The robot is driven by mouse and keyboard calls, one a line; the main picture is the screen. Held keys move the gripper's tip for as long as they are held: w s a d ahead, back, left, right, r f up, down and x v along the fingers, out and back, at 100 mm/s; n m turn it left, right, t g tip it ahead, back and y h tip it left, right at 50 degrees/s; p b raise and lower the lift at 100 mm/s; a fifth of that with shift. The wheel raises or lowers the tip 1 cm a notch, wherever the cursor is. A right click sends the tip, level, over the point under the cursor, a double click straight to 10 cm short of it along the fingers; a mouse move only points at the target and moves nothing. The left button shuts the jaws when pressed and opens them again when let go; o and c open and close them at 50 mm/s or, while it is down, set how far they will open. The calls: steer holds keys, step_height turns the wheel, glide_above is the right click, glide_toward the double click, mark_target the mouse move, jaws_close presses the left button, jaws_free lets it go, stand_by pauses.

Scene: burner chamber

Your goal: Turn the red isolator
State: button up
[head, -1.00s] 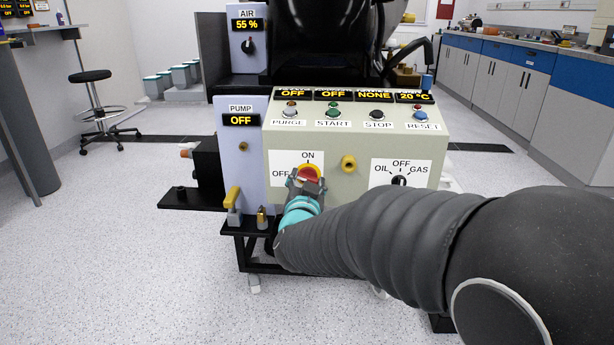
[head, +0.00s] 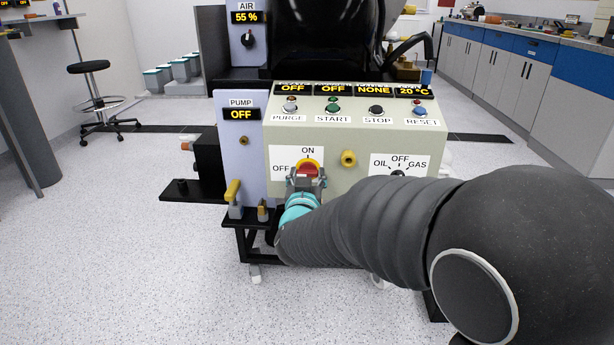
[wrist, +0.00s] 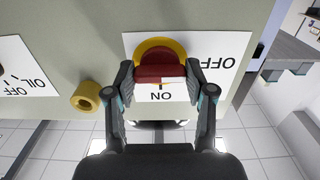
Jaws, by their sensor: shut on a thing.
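The red isolator (head: 306,169) is a red knob on a yellow ring, on the front of the beige panel between an OFF label at its left and an ON label above. In the wrist view the red isolator (wrist: 160,72) sits between the fingertips, upside down, with its bar lying across the picture. My gripper (head: 305,181) reaches it from below and in front, and hides its lower part. In the wrist view my gripper (wrist: 162,80) has a finger at each end of the bar and is shut on it.
A yellow round fitting (head: 348,158) is just right of the isolator. The fuel selector (head: 398,173) is further right, partly behind my arm. A yellow-handled valve (head: 233,192) is at lower left. PURGE, START, STOP and RESET buttons line the panel top. The displays read OFF, OFF, NONE and 20 °C.

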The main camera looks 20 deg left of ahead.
steer(key=o, duration=1.2)
steer(key=shift+c, duration=0.2)
steer(key=v, duration=1.2)
